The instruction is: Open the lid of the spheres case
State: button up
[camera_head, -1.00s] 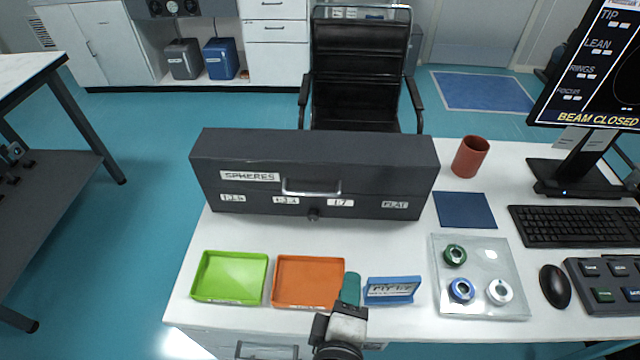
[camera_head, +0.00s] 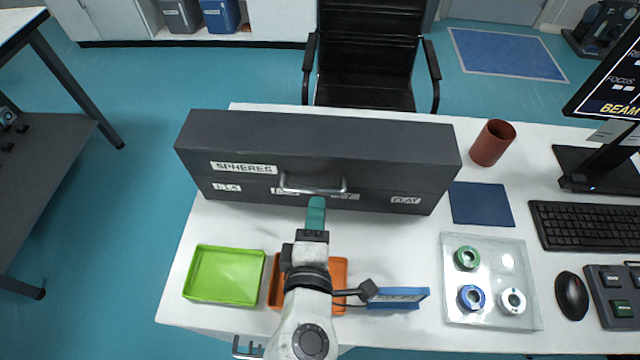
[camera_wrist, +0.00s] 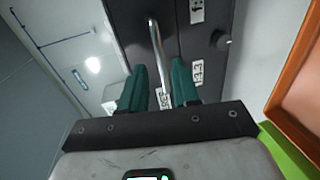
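The spheres case (camera_head: 320,140) is a long dark grey box on the white table, its lid shut. Its front has a "SPHERES" label and a silver bar handle (camera_head: 313,190). My gripper (camera_head: 316,200) has teal fingers and is at the case front, just below the handle in the head view. In the wrist view my gripper (camera_wrist: 159,68) is open, with a gap between its fingers. The handle (camera_wrist: 156,45) lines up with that gap; I cannot tell whether the fingers touch it. A dark knob (camera_wrist: 221,39) shows on the case front. My gripper hides part of the labels.
A green tray (camera_head: 224,276) and an orange tray (camera_head: 340,272), partly behind my arm, lie in front of the case. A blue labelled block (camera_head: 398,299) is right of my arm. A clear plate (camera_head: 490,250) with three rings, a blue mat (camera_head: 481,204) and a red cup (camera_head: 492,143) are further right.

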aim_at(320, 189)
jog(key=x, duration=0.6)
jog(key=shift+w+f, duration=0.1)
jog(key=shift+w, duration=0.15)
jog(key=shift+c, duration=0.4)
grip_shut()
